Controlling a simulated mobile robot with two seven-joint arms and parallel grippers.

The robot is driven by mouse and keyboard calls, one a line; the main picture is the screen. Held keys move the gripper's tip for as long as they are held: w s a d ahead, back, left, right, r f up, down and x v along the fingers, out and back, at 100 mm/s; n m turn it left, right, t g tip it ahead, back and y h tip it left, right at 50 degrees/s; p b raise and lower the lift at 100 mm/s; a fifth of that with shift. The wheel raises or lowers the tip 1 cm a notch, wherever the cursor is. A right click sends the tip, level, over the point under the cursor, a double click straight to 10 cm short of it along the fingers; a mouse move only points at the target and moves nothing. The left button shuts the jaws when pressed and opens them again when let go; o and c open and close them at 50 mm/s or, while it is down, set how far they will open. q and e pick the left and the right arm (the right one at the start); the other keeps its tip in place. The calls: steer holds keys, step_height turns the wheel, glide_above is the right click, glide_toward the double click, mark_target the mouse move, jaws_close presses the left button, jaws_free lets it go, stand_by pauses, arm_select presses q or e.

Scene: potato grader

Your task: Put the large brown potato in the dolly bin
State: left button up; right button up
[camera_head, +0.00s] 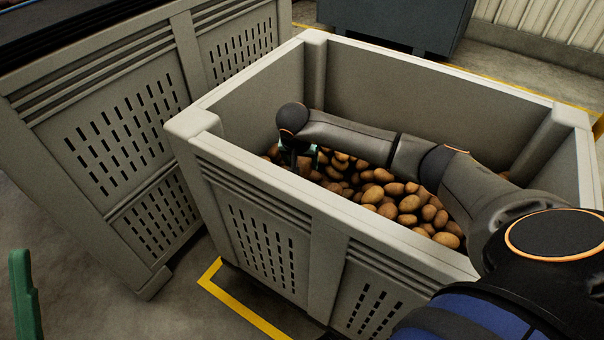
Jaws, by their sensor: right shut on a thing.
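A large grey slatted bin (250,183) stands in the middle, with a heap of brown potatoes (408,203) on its floor. My right arm reaches over its near right rim into it. My right gripper (303,163) points down at the left end of the heap, low inside the bin. It is shut on a brown potato (305,167), mostly hidden by the fingers and the near wall. I cannot tell whether that potato touches the heap. No frame shows which bin is the dolly bin. My left gripper is not in view.
More grey slatted bins (105,130) stand close on the left. A dark grey container (400,22) is behind. A green upright part (24,295) shows at the lower left edge. Yellow floor tape (240,308) runs by the bin. The bin's far inside is open above the potatoes.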

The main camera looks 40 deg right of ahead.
mark_target(300, 165)
steer(key=shift+f+b, duration=0.5)
steer(key=shift+f, duration=1.35)
steer(key=shift+f, duration=0.2)
steer(key=o, duration=1.5)
steer(key=shift+r, duration=0.15)
steer(key=p+v, duration=0.2)
steer(key=v, duration=0.4)
steer(key=shift+r, duration=0.2)
steer(key=shift+s+a+r+p, duration=0.25)
steer(key=shift+r+p, duration=0.1)
steer(key=shift+r, duration=0.2)
steer(key=shift+r, duration=0.1)
